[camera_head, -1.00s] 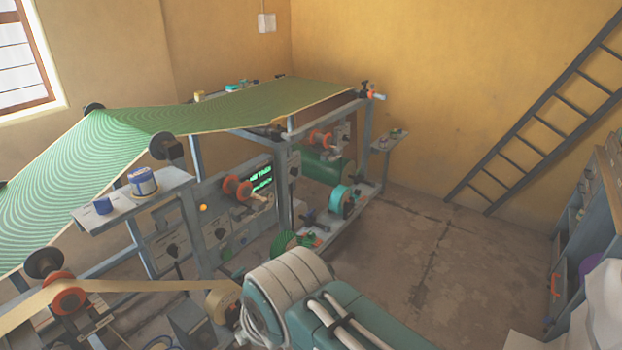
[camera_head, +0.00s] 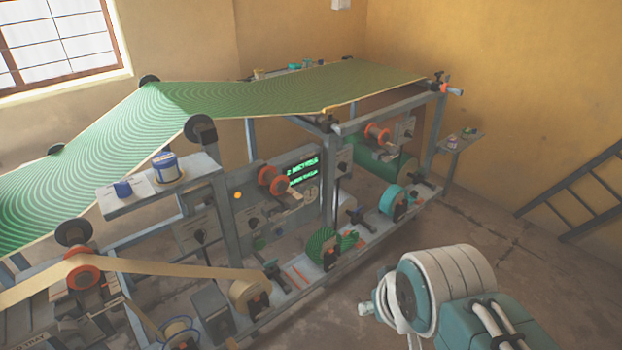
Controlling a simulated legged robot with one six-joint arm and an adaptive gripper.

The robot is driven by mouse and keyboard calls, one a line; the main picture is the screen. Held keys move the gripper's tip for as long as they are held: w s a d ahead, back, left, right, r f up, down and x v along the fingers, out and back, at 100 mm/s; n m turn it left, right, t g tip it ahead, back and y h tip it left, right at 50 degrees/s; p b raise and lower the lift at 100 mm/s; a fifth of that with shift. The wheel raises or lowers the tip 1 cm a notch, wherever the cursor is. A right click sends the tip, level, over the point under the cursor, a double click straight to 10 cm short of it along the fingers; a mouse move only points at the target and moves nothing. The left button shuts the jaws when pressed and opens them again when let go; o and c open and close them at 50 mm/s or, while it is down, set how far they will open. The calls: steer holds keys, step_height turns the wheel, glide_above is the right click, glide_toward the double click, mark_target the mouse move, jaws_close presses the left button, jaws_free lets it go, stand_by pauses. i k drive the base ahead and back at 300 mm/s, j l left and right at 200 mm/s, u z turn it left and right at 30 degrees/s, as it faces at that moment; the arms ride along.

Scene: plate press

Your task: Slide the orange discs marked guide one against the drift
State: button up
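Several pairs of orange discs show on the machine. One pair (camera_head: 84,274) is at the lower left, with a tan strip running over it. Another pair (camera_head: 273,180) sits mid-machine, left of a dark display with green text (camera_head: 302,172). A third pair (camera_head: 378,134) is at the far right, above a green roll. I cannot read any guide number on them. A green striped web (camera_head: 260,103) runs over the top of the frame. My teal and white arm shows at the lower right, apart from the discs. My gripper cannot be made out in the view.
A side shelf (camera_head: 150,190) with a blue-banded tin (camera_head: 167,167) juts from the machine's left. Spools of tan, green and teal line the lower rail. A dark ladder (camera_head: 585,195) leans at the right wall. Concrete floor (camera_head: 480,232) is free right of the machine.

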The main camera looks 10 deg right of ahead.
mark_target(92, 294)
steer(key=u, duration=1.7)
steer(key=i+j, duration=0.15)
steer(key=j, duration=0.2)
steer(key=i+j+z, duration=0.1)
steer(key=j, duration=0.25)
steer(key=i+j, duration=0.2)
steer(key=j, duration=0.2)
steer(key=z, duration=0.05)
